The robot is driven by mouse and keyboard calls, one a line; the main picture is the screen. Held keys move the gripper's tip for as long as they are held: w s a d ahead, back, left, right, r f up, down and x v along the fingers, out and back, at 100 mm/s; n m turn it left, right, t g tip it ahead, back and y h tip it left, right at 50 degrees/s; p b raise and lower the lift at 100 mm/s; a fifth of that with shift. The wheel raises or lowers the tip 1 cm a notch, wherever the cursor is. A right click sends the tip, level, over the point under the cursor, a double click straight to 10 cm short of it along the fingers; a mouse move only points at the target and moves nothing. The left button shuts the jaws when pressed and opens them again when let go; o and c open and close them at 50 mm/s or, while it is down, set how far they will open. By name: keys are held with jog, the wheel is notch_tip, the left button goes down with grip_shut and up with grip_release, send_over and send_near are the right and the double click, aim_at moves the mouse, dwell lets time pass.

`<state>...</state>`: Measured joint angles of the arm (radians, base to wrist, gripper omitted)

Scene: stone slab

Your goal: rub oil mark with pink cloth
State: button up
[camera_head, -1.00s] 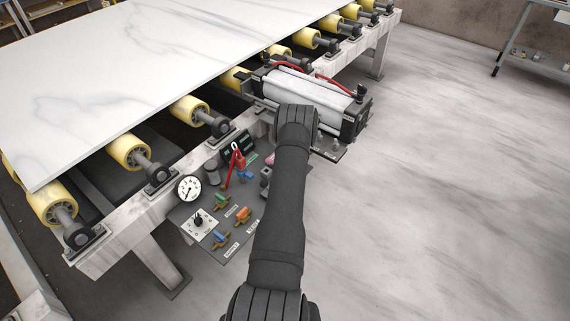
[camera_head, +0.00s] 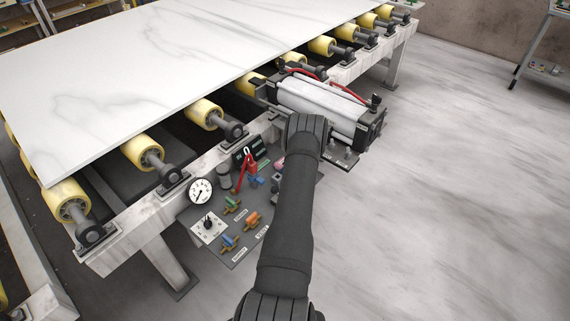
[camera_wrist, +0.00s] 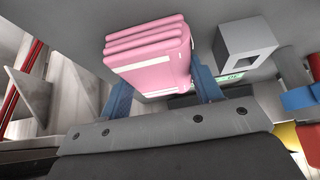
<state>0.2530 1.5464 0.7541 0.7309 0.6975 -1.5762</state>
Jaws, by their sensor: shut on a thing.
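A folded pink cloth (camera_wrist: 152,62) shows in the wrist view between the two blue fingers of my gripper (camera_wrist: 162,84). The gripper is shut on the cloth. In the head view only a small pink edge of the cloth (camera_head: 279,164) shows beside my dark arm, over the control panel (camera_head: 262,205). My arm hides the gripper there. I cannot make out an oil mark in either view.
A white veined stone slab (camera_head: 130,70) lies on yellow rollers (camera_head: 143,152) at the left. A cylinder unit (camera_head: 320,105) with red hoses sits by the frame.

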jog(key=shift+s+d, duration=3)
jog(key=shift+s+d+r, duration=0.1)
jog(key=shift+d+r, duration=0.05)
jog(key=shift+r, duration=0.05)
notch_tip(320, 180, up, 8)
